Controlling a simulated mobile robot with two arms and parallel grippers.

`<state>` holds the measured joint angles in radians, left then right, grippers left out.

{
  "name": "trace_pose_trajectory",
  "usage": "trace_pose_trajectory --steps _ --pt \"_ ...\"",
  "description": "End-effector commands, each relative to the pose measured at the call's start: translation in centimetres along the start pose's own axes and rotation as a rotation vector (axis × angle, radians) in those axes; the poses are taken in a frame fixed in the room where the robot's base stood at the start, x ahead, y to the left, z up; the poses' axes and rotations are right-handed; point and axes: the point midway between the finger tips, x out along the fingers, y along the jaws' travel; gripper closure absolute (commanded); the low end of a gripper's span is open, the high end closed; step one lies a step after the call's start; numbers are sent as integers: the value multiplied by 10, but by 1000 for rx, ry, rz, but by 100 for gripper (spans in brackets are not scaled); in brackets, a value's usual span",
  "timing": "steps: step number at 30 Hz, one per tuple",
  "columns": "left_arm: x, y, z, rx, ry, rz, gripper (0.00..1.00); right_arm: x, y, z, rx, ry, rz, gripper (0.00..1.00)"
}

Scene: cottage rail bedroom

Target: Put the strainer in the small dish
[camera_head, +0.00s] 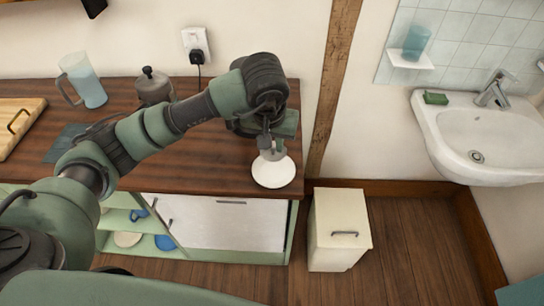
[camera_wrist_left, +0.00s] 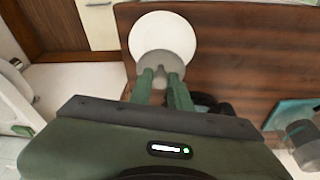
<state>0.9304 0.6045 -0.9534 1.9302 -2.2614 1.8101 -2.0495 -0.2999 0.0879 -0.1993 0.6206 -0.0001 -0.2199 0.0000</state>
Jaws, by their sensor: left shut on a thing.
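A white round small dish (camera_head: 273,173) sits on the brown wooden counter near its right front corner; it also shows in the left wrist view (camera_wrist_left: 162,33). My left gripper (camera_head: 270,148) is over the back edge of the dish, pointing down. It is shut on a small grey round thing, which looks like the strainer (camera_wrist_left: 164,61). In the left wrist view the strainer overlaps the near part of the dish. I cannot tell whether it touches the dish. Its far details are hidden by the fingers. My right gripper is not in view.
A clear bluish pitcher (camera_head: 84,82), a dark lidded pot (camera_head: 153,88) and a wooden board (camera_head: 18,125) stand on the left of the counter. A white bin (camera_head: 337,230) stands on the floor to the right.

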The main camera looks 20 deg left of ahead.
Motion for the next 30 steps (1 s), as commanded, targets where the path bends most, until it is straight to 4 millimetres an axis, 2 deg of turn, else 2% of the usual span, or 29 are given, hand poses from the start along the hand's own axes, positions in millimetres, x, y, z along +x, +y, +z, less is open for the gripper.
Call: trace_pose_trajectory --steps 4,11,18,29,30 --pt "24 0 8 -1 -3 0 100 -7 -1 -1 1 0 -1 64" --pt "41 0 12 0 -2 1 100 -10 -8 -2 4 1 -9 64" --pt "70 0 20 -1 -1 0 100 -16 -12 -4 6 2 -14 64" --pt "75 0 20 0 2 0 100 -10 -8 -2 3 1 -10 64" --pt "74 0 20 0 1 0 76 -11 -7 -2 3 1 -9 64"
